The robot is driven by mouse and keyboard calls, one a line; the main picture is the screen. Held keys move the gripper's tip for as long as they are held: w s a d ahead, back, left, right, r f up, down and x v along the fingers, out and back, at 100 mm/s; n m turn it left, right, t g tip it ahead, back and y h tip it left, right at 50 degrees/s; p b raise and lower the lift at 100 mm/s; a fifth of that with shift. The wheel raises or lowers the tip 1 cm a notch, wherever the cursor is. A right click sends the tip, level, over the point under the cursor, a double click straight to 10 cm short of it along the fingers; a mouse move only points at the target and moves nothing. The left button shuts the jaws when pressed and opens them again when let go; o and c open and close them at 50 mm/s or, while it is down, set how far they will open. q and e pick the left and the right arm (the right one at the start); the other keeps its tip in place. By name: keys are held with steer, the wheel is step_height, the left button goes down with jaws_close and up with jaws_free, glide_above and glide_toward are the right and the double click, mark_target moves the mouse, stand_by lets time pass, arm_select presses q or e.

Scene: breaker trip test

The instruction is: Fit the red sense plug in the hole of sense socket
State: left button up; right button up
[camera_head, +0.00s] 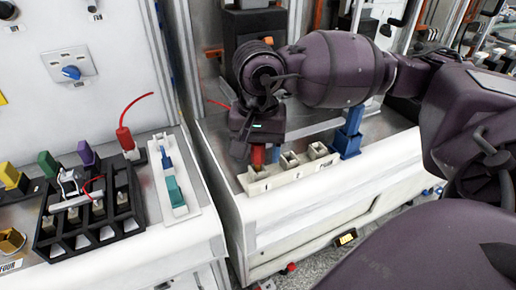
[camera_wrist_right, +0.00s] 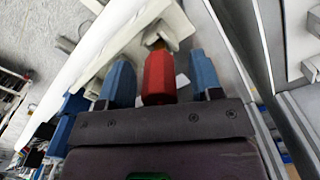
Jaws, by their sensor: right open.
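A red plug (camera_head: 257,157) stands upright at the leftmost hole of the white socket strip (camera_head: 290,178), under my right gripper (camera_head: 257,148). In the right wrist view the red plug (camera_wrist_right: 160,76) sits between the two blue fingers of my right gripper (camera_wrist_right: 162,80), with a gap on each side. The gripper is open around it. The plug's far end meets the white block; how deep it sits is hidden. Two other square holes in the strip are empty. Another red plug (camera_head: 125,139) with a red wire stands on the left bench. My left gripper is not in view.
A blue block (camera_head: 348,138) stands at the right end of the strip. On the left bench are a black rack (camera_head: 88,222), a white tray with a teal piece (camera_head: 175,190), and several coloured plugs. A gap separates the two benches.

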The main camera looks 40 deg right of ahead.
step_height(320, 180, up, 11)
steer(key=shift+f+p, duration=0.1)
steer(key=shift+p, duration=0.45)
